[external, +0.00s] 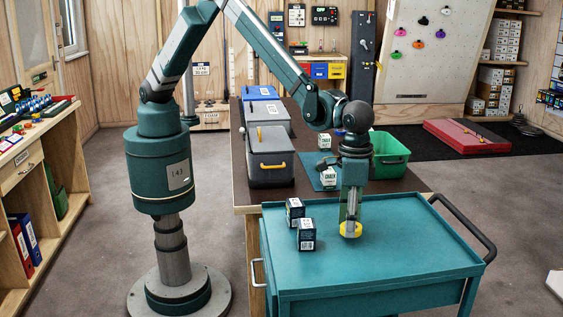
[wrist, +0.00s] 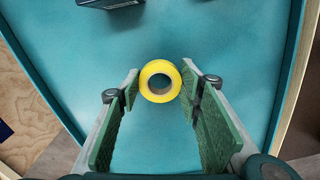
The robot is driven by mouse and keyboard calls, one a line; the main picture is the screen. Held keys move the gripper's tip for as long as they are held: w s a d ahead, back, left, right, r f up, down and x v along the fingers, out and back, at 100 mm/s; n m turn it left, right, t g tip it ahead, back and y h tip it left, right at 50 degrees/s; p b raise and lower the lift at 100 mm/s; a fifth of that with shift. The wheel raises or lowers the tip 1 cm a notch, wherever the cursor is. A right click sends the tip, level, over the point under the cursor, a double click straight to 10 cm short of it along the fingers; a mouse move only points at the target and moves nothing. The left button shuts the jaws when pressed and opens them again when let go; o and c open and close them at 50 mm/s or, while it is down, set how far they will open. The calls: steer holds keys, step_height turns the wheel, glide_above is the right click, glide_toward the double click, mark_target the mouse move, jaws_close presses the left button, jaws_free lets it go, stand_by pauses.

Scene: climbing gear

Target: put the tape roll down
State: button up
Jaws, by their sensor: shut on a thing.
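A yellow tape roll (external: 351,230) with a grey core is held at the lower end of my gripper (external: 350,222), over the teal cart top (external: 400,255). In the wrist view the tape roll (wrist: 147,88) sits between the green-padded fingertips of my gripper (wrist: 160,88), its round face and core hole showing. The fingers are shut on it. The gripper points straight down. Whether the roll's underside touches the cart top or hangs just above it, I cannot tell.
Two small dark boxes, one (external: 295,211) behind the other (external: 306,235), stand left of the roll on the cart. The cart's front and right are clear. Behind are a dark table with grey lidded bins (external: 270,165) and a green crate (external: 390,160).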

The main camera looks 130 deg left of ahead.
steer(key=shift+f, duration=0.8)
steer(key=shift+f, duration=0.15)
steer(key=o, duration=0.8)
step_height(320, 180, up, 12)
steer(key=shift+r+p, duration=0.2)
steer(key=shift+p, duration=0.1)
stand_by(0.4)
